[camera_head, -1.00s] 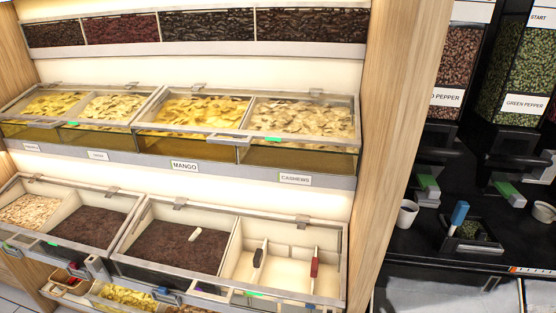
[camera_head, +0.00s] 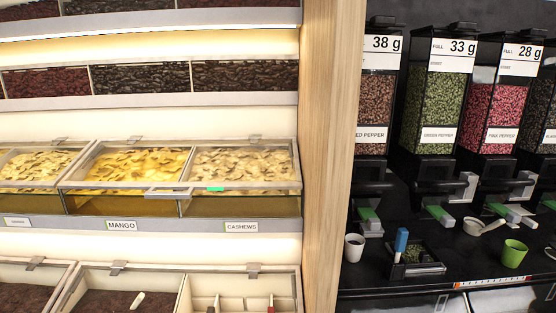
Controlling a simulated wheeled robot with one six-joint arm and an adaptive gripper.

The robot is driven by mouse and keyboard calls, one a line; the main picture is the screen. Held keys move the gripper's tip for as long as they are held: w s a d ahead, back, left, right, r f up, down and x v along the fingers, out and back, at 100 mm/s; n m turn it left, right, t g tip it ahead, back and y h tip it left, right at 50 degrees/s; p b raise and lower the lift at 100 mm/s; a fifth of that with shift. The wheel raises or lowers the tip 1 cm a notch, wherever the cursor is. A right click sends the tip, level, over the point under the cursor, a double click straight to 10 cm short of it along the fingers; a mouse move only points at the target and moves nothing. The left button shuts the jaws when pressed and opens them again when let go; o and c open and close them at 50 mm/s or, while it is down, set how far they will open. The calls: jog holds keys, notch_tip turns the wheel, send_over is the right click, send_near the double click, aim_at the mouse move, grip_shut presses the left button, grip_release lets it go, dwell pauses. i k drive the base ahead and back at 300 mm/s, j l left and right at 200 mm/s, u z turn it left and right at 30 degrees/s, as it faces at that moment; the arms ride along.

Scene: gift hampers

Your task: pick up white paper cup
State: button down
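A small white cup (camera_head: 354,247) stands upright on the black dispenser counter, just right of the wooden divider panel. It is below the red pepper dispenser (camera_head: 376,95). Its open top shows, and nothing seems to be in front of it. A second white item (camera_head: 472,227), a cup or scoop that seems to have a handle, lies farther right on the counter. My gripper is not in view.
A black tray (camera_head: 418,268) holding a blue-handled tool (camera_head: 401,241) sits right of the white cup. A green cup (camera_head: 514,253) stands farther right. The wooden panel (camera_head: 327,150) borders the counter's left side. Bins of mango (camera_head: 130,168) and cashews fill the left shelves.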

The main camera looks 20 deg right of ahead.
aim_at(354, 242)
jog(key=l, duration=0.85)
jog(key=l+z, duration=0.1)
jog(key=z, duration=3.45)
jog(key=u, duration=3.35)
jog(key=i+j+u, duration=0.15)
jog(key=i+j, duration=0.25)
jog(key=j, duration=0.15)
